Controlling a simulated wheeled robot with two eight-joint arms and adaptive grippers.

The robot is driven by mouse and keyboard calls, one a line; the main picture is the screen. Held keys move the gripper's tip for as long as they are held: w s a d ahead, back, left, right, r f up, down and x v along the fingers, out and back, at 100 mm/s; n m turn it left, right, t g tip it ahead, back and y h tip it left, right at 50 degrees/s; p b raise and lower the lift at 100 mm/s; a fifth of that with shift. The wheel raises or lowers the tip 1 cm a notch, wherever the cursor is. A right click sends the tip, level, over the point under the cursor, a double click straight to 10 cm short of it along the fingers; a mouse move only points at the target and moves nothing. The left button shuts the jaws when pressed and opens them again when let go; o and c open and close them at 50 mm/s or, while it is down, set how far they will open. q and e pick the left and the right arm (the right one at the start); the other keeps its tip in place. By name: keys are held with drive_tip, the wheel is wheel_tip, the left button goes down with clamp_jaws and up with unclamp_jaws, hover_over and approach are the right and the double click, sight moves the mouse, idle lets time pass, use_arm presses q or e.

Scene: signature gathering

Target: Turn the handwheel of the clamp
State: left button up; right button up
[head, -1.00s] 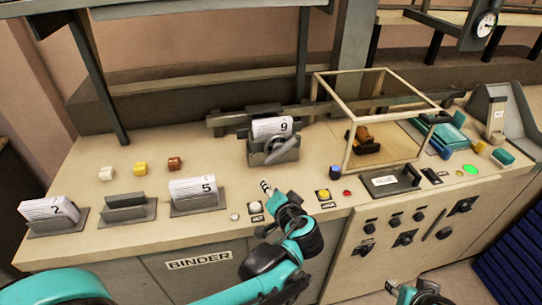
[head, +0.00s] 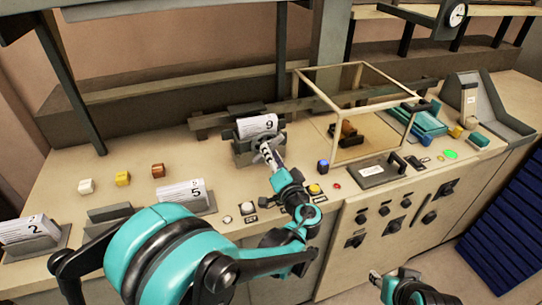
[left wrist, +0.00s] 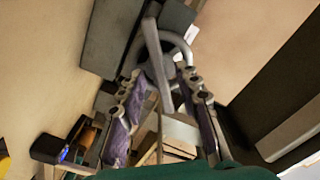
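The clamp (head: 245,152) is a grey block on the bench, holding a stack of cards marked 9 (head: 257,125). Its grey handwheel (left wrist: 158,62) shows in the left wrist view as a ring with a crossbar, ahead of and between my fingers. In the head view my left gripper (head: 268,156) is at the clamp's front and hides most of the handwheel. The left wrist view shows the left gripper (left wrist: 165,112) open, its purple-padded fingers apart; contact cannot be told. My right gripper (head: 376,278) is low at the bottom, away from the clamp; its finger opening is unclear.
A clear box frame (head: 350,105) stands right of the clamp. Card holders marked 5 (head: 183,196) and 2 (head: 30,230) are on the left, with small coloured blocks (head: 123,178) behind. Buttons (head: 248,208) line the bench front below my left gripper.

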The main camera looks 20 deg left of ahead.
use_arm(q)
drive_tip(key=shift+w+a, duration=0.1)
clamp_jaws()
drive_tip(key=shift+m, duration=0.4)
drive_tip(key=shift+f+m+b, duration=0.1)
drive_tip(key=shift+m+b, duration=0.6)
drive_tip(key=shift+m, duration=7)
